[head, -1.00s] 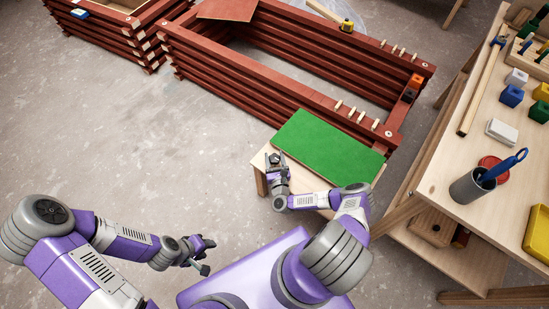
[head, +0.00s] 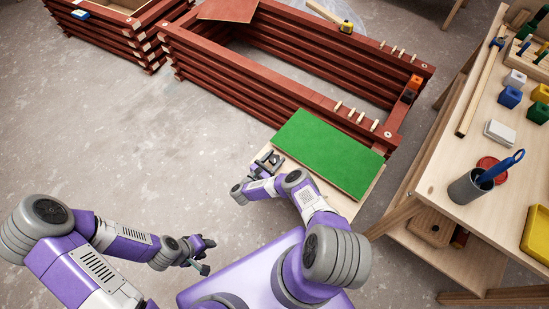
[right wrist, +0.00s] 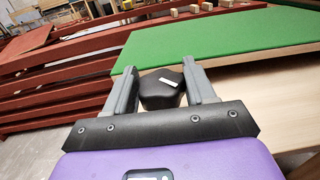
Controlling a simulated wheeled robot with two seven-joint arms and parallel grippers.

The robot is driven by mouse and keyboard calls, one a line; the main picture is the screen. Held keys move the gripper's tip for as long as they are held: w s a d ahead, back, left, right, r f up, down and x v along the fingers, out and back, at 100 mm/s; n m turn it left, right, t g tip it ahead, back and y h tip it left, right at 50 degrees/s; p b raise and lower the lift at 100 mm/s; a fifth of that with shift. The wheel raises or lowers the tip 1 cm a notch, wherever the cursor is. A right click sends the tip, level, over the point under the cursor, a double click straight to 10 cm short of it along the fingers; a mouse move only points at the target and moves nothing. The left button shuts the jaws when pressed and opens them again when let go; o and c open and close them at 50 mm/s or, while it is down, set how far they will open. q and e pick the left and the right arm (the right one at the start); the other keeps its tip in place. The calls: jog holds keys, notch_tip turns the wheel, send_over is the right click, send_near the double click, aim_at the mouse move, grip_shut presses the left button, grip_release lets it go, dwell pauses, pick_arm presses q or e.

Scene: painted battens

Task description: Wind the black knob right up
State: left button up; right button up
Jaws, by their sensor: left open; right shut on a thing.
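The black knob (right wrist: 160,92) is a dark faceted piece with a small white mark on top. In the right wrist view it sits between the two grey fingers of my right gripper (right wrist: 163,82), which is shut on it. In the head view my right gripper (head: 271,159) is at the left corner of the small wooden stand beside the green board (head: 328,152); the knob is mostly hidden there. My left gripper (head: 207,256) is open and empty, over the floor at lower left.
A red batten frame (head: 270,90) stands just behind the green board, with pale pegs along its top. A wooden workbench (head: 440,180) with a tool cup (head: 466,187) and coloured blocks is at right. The floor at left is clear.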

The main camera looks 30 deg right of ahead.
jog(key=shift+m+g+h+b, duration=0.45)
jog(key=shift+m+g, duration=0.95)
jog(key=shift+g, duration=0.7)
jog(key=shift+m+g, duration=0.3)
jog(key=shift+g, duration=0.2)
jog(key=o, duration=0.9)
jog(key=shift+o, duration=0.2)
